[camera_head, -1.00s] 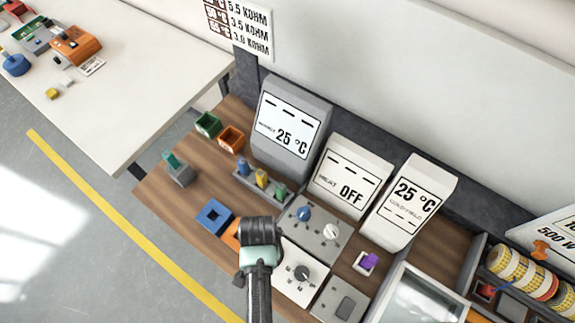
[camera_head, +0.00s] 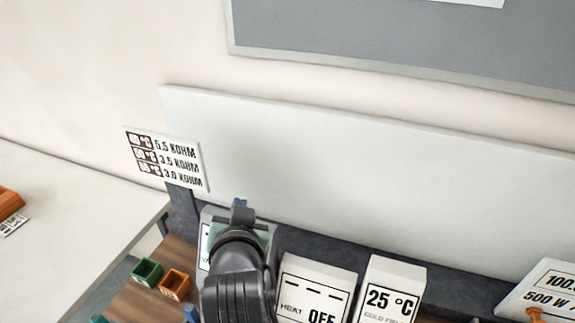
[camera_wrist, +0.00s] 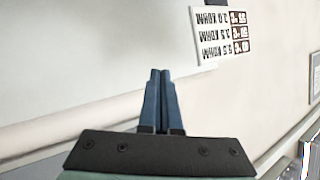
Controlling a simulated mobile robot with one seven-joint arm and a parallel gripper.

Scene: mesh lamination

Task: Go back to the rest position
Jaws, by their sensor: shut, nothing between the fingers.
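My gripper (camera_head: 239,204) is raised in front of the left display box (camera_head: 204,245) and hides most of its screen in the head view. In the wrist view my gripper (camera_wrist: 160,73) has its two blue fingers together with nothing between them. The fingers point toward the pale wall, and nothing is seen touching them.
A resistance sign (camera_head: 168,160) stands behind the bench at the left. A green bin (camera_head: 147,272) and an orange bin (camera_head: 174,284) sit left of my arm. The HEAT box (camera_head: 313,289), reading OFF, and a 25 °C box (camera_head: 390,292) stand to the right. A white table (camera_head: 70,235) is at far left.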

